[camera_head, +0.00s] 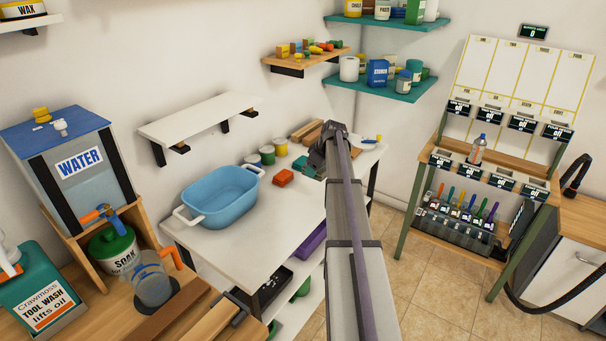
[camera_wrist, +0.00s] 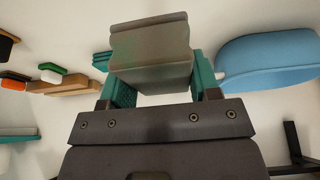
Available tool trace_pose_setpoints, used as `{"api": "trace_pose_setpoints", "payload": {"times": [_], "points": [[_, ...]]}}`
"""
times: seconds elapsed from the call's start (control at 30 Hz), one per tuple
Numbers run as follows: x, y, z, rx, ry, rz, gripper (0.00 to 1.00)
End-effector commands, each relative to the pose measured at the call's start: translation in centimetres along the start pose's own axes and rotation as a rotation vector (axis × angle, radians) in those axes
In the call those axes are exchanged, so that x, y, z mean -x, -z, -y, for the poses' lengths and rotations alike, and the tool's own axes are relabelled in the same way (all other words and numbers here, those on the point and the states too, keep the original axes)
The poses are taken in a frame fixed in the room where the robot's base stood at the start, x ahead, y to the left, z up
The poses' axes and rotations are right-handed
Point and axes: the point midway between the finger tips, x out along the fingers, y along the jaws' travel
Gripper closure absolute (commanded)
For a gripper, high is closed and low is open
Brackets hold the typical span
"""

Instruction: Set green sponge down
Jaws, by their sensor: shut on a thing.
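My gripper (camera_wrist: 155,88) has its two teal fingers on either side of a grey-green block (camera_wrist: 151,48) in the wrist view and is shut on it. The block looks dull and boxy; I cannot tell for sure that it is the green sponge. In the head view my gripper (camera_head: 318,156) is over the far part of the white table (camera_head: 262,238), and my arm hides most of what it holds. I cannot tell whether the block touches the tabletop.
A blue basin (camera_head: 222,196) stands on the table, left of my gripper. A red-orange block (camera_head: 283,177) and several small paint pots (camera_head: 267,155) lie between them. Wooden pieces (camera_head: 307,131) are behind my gripper. A wall shelf (camera_head: 200,118) hangs above the basin.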

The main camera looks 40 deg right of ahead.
Motion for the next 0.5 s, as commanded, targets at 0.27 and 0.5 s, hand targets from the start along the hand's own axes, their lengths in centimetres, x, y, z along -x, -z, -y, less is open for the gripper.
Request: {"api": "trace_pose_setpoints", "payload": {"times": [0.27,0.5], "points": [[-6.0,-2.5,0.0,0.000,0.000,0.000,0.70],[-7.3,-3.0,0.0,0.000,0.000,0.000,0.70]]}}
